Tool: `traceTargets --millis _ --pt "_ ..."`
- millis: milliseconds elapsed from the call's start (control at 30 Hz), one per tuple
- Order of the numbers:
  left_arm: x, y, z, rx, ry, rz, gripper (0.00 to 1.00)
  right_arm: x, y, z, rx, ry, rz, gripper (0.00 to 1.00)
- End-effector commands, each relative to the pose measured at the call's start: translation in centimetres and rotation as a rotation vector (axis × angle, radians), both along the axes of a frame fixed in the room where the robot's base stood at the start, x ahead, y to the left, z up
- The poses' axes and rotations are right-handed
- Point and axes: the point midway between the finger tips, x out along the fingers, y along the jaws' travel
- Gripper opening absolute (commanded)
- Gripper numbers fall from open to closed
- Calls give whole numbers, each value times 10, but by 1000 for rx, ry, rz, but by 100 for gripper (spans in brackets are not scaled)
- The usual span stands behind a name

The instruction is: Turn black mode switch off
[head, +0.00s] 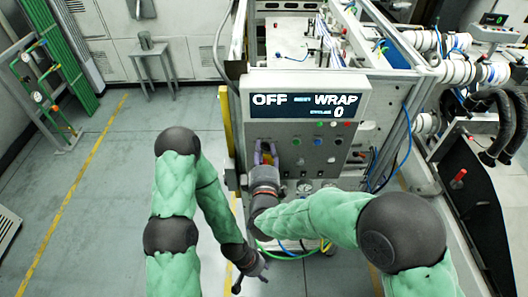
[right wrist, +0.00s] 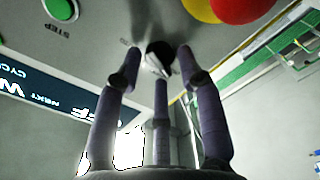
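The black mode switch (right wrist: 160,57) is a small dark knob with a pale mark, on the grey panel in the right wrist view. My right gripper (right wrist: 160,58) has its purple-grey fingers spread around the knob. Gaps show beside the knob, and I cannot tell whether any fingertip touches it. In the head view the right gripper (head: 265,150) is at the panel's left side and hides the switch. The display (head: 305,104) above reads OFF, NEXT WRAP and 0. My left gripper (head: 250,270) hangs low, empty, with its fingers apart.
A red dome button (right wrist: 245,8) on a yellow base is close to the right gripper. A green button (right wrist: 60,8) marked STEP is at the wrist view's upper left. More small buttons (head: 318,142) sit on the panel's right part. Open floor (head: 110,190) lies to the left.

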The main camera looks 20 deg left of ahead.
Motion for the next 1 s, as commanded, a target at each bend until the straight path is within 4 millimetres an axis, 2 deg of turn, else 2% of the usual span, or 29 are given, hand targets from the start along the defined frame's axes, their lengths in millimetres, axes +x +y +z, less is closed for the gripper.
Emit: traceTargets --millis 167,267,700,833,1000 --pt "0 0 0 0 0 0 40 -2 -1 0 0 0 0 39" --pt "0 0 0 0 0 0 40 -10 -3 1 0 0 1 39" --pt "0 0 0 0 0 0 40 -88 -25 0 -2 -1 3 39" --pt "0 0 0 0 0 0 40 -104 -29 0 0 -1 3 39" --pt "0 0 0 0 0 0 40 -114 -33 0 0 1 1 39"
